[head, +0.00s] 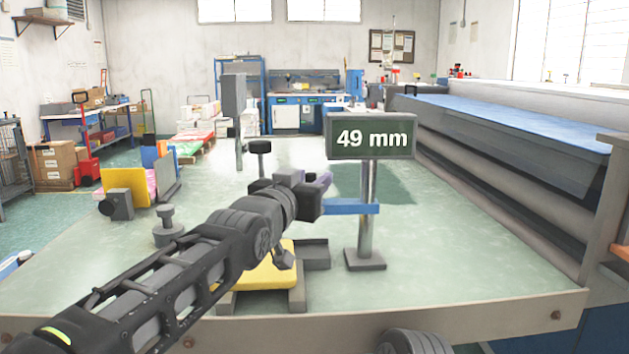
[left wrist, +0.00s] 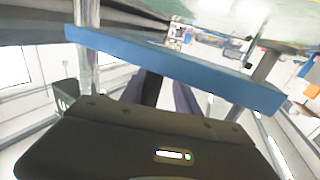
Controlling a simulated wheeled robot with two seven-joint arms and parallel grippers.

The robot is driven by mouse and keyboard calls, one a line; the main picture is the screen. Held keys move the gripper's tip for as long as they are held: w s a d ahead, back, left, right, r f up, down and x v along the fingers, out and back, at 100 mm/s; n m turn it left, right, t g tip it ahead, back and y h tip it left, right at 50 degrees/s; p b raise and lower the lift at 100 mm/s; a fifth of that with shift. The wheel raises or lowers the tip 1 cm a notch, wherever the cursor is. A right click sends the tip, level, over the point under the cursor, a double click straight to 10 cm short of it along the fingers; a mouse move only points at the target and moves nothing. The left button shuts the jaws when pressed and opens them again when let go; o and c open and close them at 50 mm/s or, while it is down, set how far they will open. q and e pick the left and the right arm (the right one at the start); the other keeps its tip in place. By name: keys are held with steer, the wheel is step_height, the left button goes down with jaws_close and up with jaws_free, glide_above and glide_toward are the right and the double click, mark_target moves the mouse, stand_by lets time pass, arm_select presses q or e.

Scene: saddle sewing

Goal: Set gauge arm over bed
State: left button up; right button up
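The blue gauge arm (head: 350,207) is a flat bar reaching left from an upright metal post (head: 368,225). A dark display above it (head: 372,138) reads 49 mm. My left gripper (head: 316,190) is at the bar's left end. In the left wrist view the bar (left wrist: 175,70) crosses in front of the gripper's two dark fingers (left wrist: 168,92) and hides their tips, so a grip on it cannot be made out. A yellow pad on a grey block (head: 262,277), perhaps the bed, lies below and left of the bar, partly behind my left arm. My right gripper is not visible.
A grey post with a plate (head: 234,95), a black-topped knob (head: 261,150), a grey knob (head: 166,228) and a yellow panel (head: 124,188) stand on the green table (head: 450,260). A long roller unit with a blue top (head: 520,120) runs along the right. The table's front right is clear.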

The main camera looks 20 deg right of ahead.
arm_select(q)
steer(key=shift+o, duration=0.3)
steer(key=shift+s, duration=0.1)
steer(key=b+v, duration=0.1)
steer(key=v, duration=0.6)
steer(key=shift+s+a+b, duration=0.25)
steer(key=shift+s+b, duration=0.05)
